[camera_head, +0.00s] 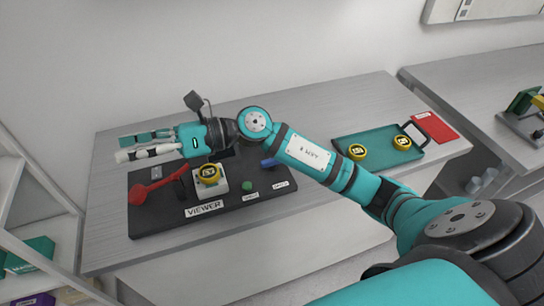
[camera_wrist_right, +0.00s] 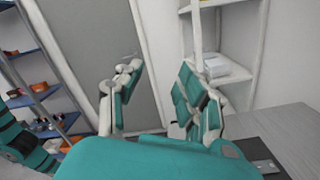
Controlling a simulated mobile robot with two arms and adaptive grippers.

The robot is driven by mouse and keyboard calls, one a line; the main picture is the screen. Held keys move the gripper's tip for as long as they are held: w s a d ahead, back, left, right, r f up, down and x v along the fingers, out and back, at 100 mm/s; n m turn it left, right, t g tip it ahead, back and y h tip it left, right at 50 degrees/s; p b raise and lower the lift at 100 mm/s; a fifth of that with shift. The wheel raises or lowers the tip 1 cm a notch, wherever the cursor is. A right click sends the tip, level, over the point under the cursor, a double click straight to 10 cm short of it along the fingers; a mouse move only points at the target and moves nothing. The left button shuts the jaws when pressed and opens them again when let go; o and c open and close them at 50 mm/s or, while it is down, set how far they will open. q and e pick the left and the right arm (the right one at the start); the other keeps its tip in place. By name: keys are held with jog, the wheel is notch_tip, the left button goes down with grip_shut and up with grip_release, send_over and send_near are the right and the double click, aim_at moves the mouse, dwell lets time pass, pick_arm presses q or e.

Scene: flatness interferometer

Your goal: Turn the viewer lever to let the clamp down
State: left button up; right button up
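The viewer is a black base (camera_head: 160,220) with a white "VIEWER" label, on the grey bench. Its red lever (camera_head: 154,186) lies at the base's left side, its wide rounded end to the lower left. A dark upright piece (camera_head: 181,188) stands at the lever's right end; I cannot tell whether it is the clamp. Beside it, a yellow-and-black round piece (camera_head: 208,173) sits on a white block (camera_head: 220,186). My right gripper (camera_head: 122,147) appears above and behind the lever, pointing left, apart from it. Its fingers are spread and empty in the wrist view (camera_wrist_right: 160,95). My left gripper is out of view.
A green button (camera_head: 247,186) and a blue part (camera_head: 269,163) are on the base's right side. A teal tray (camera_head: 376,154) with two yellow-and-black round pieces and a red pad (camera_head: 434,127) lie farther right. White shelves (camera_head: 25,200) stand at the left. My right arm crosses above the bench.

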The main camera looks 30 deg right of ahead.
notch_tip(320, 180, down, 4)
jog(key=d+n+g+h, duration=0.2)
jog(key=n+h, duration=0.1)
jog(key=n, duration=0.1)
jog(key=n+g+h, duration=0.2)
jog(key=h, duration=1.3)
send_over(273, 164)
notch_tip(273, 164, down, 2)
jog(key=f+p, duration=0.1)
jog(key=f, duration=0.4)
jog(key=f+p, duration=0.2)
jog(key=f, duration=0.4)
jog(key=f+p, duration=0.1)
jog(key=f, duration=0.5)
jog(key=shift+w+d+f+p, duration=0.2)
jog(key=shift+w+f+p, duration=0.1)
jog(key=shift+w, duration=0.1)
grip_shut()
